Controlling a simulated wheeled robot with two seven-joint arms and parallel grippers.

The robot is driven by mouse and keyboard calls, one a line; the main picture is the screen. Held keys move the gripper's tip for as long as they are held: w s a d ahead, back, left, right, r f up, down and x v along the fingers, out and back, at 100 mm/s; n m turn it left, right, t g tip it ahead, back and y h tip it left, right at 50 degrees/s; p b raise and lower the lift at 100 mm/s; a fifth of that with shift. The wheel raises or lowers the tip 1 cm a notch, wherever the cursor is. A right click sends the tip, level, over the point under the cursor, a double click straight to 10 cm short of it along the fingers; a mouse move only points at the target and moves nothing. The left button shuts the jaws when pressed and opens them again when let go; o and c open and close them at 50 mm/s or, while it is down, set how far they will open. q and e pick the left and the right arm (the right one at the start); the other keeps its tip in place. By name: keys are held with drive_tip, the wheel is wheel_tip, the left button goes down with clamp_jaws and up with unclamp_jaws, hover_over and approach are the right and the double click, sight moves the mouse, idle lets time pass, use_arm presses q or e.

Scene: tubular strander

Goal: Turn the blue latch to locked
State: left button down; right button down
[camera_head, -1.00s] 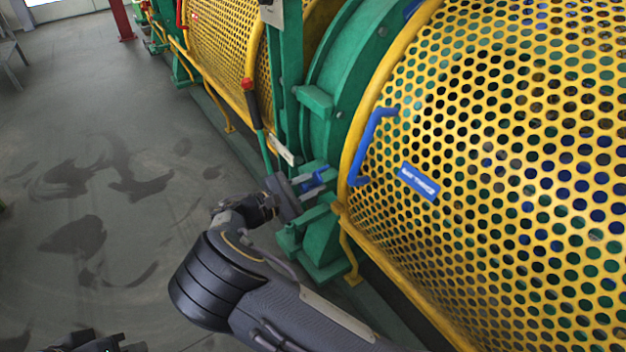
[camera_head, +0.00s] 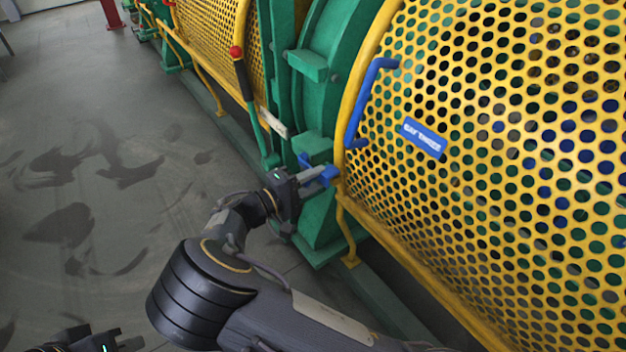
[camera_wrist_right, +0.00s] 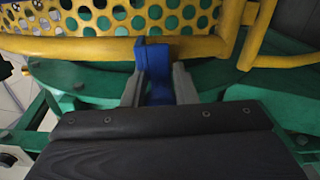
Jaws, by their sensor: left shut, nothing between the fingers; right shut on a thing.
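The blue latch (camera_head: 328,174) sits low on the green frame, beside the lower yellow edge of the perforated guard. My right gripper (camera_head: 311,183) is at the latch, reaching in from the lower left. In the right wrist view the latch (camera_wrist_right: 154,62) stands upright between the two grey fingers (camera_wrist_right: 159,92), which are shut on it; its top lies against the yellow rail. The fingers and wrist hide part of the latch in the head view. My left gripper (camera_head: 112,342) is at the bottom left edge, partly cut off, shut and away from the latch.
The yellow perforated guard (camera_head: 510,130) with a blue handle (camera_head: 362,105) and a blue label (camera_head: 424,138) fills the right. A lever with a red knob (camera_head: 236,52) stands left of the green frame (camera_head: 310,64). Grey floor (camera_head: 110,130) at left is open.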

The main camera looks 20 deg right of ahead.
sight(305, 188)
drive_tip(key=shift+f+m+b, duration=0.45)
drive_tip(key=shift+f+m, duration=0.1)
drive_tip(key=shift+m, duration=0.05)
drive_tip(key=c, duration=1.2)
unclamp_jaws()
drive_tip(key=shift+o, duration=0.2)
drive_tip(key=p+v, duration=0.1)
drive_tip(key=v, duration=0.5)
drive_tip(key=shift+s+a+p, duration=0.1)
drive_tip(key=shift+a+p, duration=0.25)
drive_tip(key=shift+a, duration=0.05)
drive_tip(key=shift+s+a, duration=0.2)
drive_tip(key=shift+a, duration=0.3)
drive_tip(key=shift+a, duration=0.1)
